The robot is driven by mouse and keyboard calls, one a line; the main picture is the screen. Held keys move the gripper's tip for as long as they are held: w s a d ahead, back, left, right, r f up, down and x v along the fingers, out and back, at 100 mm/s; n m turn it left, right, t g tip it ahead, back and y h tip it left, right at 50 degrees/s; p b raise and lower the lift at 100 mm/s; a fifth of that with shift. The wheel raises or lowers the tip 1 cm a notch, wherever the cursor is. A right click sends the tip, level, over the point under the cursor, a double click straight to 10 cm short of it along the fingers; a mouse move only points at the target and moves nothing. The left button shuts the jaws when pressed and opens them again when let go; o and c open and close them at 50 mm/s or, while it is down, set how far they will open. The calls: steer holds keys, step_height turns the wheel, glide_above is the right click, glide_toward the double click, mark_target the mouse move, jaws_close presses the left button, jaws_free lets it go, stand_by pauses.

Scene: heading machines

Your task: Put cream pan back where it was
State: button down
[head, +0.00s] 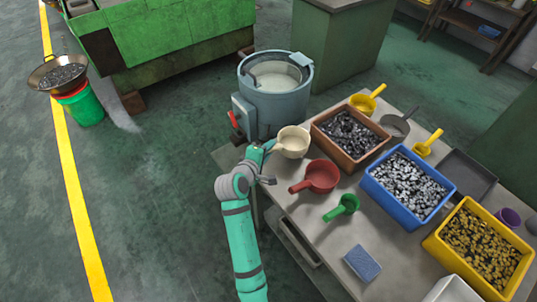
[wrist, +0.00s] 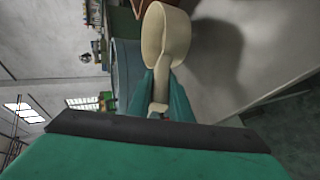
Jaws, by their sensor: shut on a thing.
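The cream pan (head: 294,141) is near the table's left end, between the grey drum and the red pan. My gripper (head: 272,147) is shut on its handle, coming from the left. In the wrist view the cream pan (wrist: 165,35) extends beyond the fingertips, with its handle between the teal fingers of my gripper (wrist: 160,95). A shadow shows on the table surface beside the pan. I cannot tell whether the pan touches the table.
On the table (head: 318,222) are a red pan (head: 322,176), a green scoop (head: 344,206), a brown bin (head: 350,134), a blue bin (head: 408,187) and a yellow bin (head: 480,248). A grey drum (head: 276,100) stands behind the pan. A blue sponge (head: 362,263) lies in front.

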steer(key=shift+w+f, duration=0.15)
steer(key=shift+f, duration=0.05)
steer(key=shift+w+f, duration=0.1)
steer(key=shift+f, duration=1.55)
steer(key=c, duration=1.6)
jaws_free()
steer(key=shift+f, duration=0.15)
